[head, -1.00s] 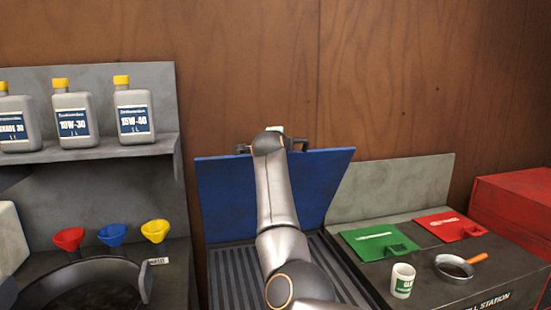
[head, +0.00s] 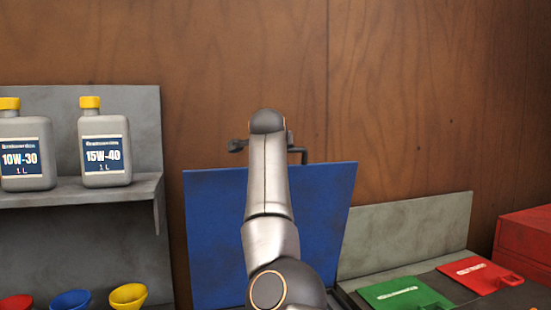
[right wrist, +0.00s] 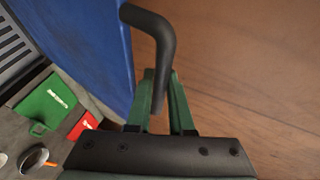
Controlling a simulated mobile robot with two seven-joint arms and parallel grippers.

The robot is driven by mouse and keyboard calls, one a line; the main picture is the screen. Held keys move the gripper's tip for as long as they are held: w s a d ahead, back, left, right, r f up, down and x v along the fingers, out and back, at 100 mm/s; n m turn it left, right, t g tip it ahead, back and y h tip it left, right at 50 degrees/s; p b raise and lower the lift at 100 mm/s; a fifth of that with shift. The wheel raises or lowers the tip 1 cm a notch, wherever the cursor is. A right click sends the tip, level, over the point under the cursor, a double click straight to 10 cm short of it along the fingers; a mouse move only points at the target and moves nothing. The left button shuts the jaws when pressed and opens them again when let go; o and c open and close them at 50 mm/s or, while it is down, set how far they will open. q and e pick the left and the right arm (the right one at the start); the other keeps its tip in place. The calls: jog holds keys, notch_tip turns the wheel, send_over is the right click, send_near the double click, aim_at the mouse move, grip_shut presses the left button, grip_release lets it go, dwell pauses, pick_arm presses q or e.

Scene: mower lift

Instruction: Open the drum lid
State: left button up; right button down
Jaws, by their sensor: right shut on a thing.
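The blue lid (head: 215,235) stands raised and near upright in the middle of the head view, in front of the wooden wall. A dark bent handle (head: 303,155) sticks up at its top edge. In the right wrist view the lid (right wrist: 85,45) is at the upper left, and the black handle (right wrist: 152,28) runs down between the green fingers. My right gripper (right wrist: 165,95) is shut on this handle. My left gripper is not in view.
A grey shelf (head: 120,192) with oil bottles (head: 105,150) stands at the left, with coloured funnels (head: 128,295) below. At the right are a green tray (head: 400,294), a red tray (head: 480,274) and a red box (head: 525,232). The wooden wall (head: 420,100) is close behind the lid.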

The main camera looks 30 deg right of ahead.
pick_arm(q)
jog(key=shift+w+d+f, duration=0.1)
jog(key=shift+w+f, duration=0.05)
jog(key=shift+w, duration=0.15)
pick_arm(e)
jog(key=shift+w+f, duration=0.1)
jog(key=shift+w, duration=0.15)
jog(key=c, duration=0.8)
grip_release()
jog(key=shift+d, duration=0.1)
pick_arm(q)
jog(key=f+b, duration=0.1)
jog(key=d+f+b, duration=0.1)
jog(key=b, duration=0.1)
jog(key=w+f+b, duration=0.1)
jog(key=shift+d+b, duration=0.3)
jog(key=shift+b, duration=0.05)
pick_arm(e)
jog(key=v, duration=1.2)
jog(key=shift+s+r, duration=0.15)
jog(key=shift+r, duration=0.05)
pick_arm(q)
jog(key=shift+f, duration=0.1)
